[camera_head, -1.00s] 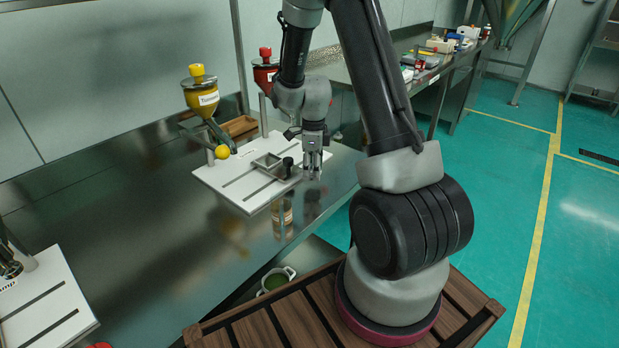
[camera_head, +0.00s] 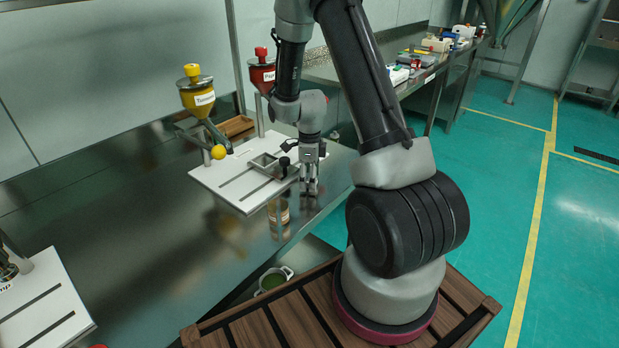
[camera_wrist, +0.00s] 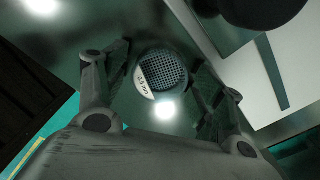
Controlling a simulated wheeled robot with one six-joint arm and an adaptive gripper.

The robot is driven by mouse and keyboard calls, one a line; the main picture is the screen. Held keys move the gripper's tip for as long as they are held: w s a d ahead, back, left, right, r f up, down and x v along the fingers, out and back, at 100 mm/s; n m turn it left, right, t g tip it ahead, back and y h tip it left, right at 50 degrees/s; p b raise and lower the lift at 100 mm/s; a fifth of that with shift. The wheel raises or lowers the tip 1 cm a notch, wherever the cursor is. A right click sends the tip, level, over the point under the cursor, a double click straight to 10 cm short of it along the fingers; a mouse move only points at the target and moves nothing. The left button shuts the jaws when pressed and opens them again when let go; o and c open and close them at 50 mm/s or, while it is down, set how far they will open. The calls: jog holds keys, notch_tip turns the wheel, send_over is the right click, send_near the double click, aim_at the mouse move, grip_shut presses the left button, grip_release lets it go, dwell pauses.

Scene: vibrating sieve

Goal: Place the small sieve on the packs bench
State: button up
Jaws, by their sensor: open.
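The small sieve (camera_wrist: 162,73) is a round dark mesh disc with a white label reading "0.5 mm". In the wrist view it lies below my gripper (camera_wrist: 165,82), between the two spread fingers, with a gap visible on each side. My gripper also shows in the head view (camera_head: 310,188), open and pointing down, low over the steel bench (camera_head: 150,250) just right of the white board. In the head view the sieve is too small and too hidden by the fingers to make out. Which bench is the packs bench cannot be told.
A white slotted board (camera_head: 235,195) carries a square metal frame and a black knob. A yellow hopper (camera_head: 197,95) and a red hopper (camera_head: 262,75) stand behind it. Another bench (camera_head: 440,68) at the back holds several small items.

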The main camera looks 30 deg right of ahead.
jog(key=s+a+r+n+t, duration=0.1)
jog(key=s+r+n, duration=0.15)
jog(key=r, duration=0.75)
jog(key=s+r+n, duration=0.1)
jog(key=r+n, duration=0.2)
jog(key=r, duration=0.7)
jog(key=s+a+r+n+t, duration=0.1)
jog(key=s+a+r+n, duration=0.1)
jog(key=s+r+n, duration=0.4)
jog(key=s+a+r+n+t, duration=0.2)
jog(key=s+r+n, duration=0.5)
jog(key=s+n, duration=0.7)
jog(key=shift+s, duration=0.65)
